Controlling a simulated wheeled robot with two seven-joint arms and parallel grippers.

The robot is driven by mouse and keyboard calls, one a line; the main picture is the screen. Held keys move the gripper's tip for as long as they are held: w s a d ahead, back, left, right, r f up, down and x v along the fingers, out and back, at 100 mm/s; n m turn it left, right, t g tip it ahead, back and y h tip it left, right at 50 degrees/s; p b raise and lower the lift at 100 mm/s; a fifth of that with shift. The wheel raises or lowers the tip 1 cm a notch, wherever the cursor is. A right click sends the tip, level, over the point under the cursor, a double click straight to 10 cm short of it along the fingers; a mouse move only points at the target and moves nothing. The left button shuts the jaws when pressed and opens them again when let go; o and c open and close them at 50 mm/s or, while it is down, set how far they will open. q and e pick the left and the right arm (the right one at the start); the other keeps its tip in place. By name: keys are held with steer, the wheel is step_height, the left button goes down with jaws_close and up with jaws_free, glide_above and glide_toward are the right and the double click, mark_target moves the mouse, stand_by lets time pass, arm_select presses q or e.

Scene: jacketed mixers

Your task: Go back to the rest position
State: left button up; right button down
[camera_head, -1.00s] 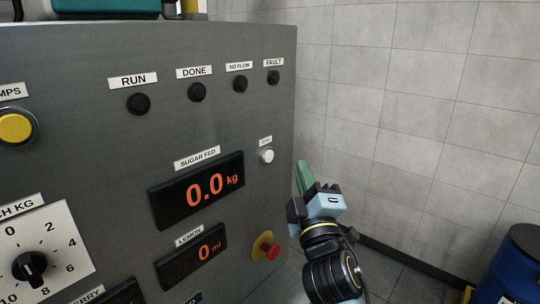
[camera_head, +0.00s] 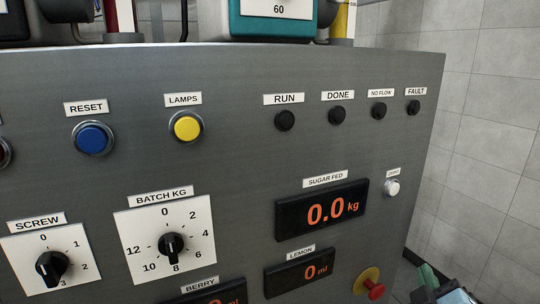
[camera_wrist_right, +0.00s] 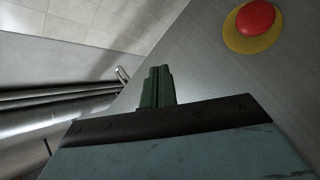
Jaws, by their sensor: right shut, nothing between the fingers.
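My right gripper (camera_head: 428,276) shows at the bottom right edge of the head view, to the right of the grey control panel (camera_head: 240,150) and mostly cut off by the frame. In the right wrist view its green fingers (camera_wrist_right: 157,88) are together with nothing between them. It is apart from the panel's red stop button with a yellow base (camera_head: 370,284), which also shows at the top right of the right wrist view (camera_wrist_right: 255,18). My left gripper is not in view.
The panel carries a blue RESET button (camera_head: 92,138), a yellow LAMPS button (camera_head: 187,126), a SCREW dial (camera_head: 52,266), a BATCH KG dial (camera_head: 171,245) and a SUGAR FED display (camera_head: 322,210) reading 0.0 kg. The dark lamps are unlit. A tiled wall (camera_head: 490,150) stands at right.

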steer(key=s+a+f+m+g+y, duration=0.2)
steer(key=s+a+f+g+y, duration=0.15)
steer(key=s+f+g, duration=0.55)
steer(key=s+a+f+m+g+y, duration=0.25)
steer(key=s+a+f+g, duration=0.2)
steer(key=s+f, duration=0.8)
step_height(320, 180, down, 29)
steer(key=s+b, duration=0.2)
steer(key=b, duration=0.3)
steer(key=s+d+f+g+b, duration=0.2)
steer(key=s+d+f+b, duration=0.1)
steer(key=s+f, duration=1.3)
step_height(320, 180, down, 2)
steer(key=shift+s+f, duration=0.15)
steer(key=shift+f, duration=0.1)
steer(key=shift+n, duration=0.35)
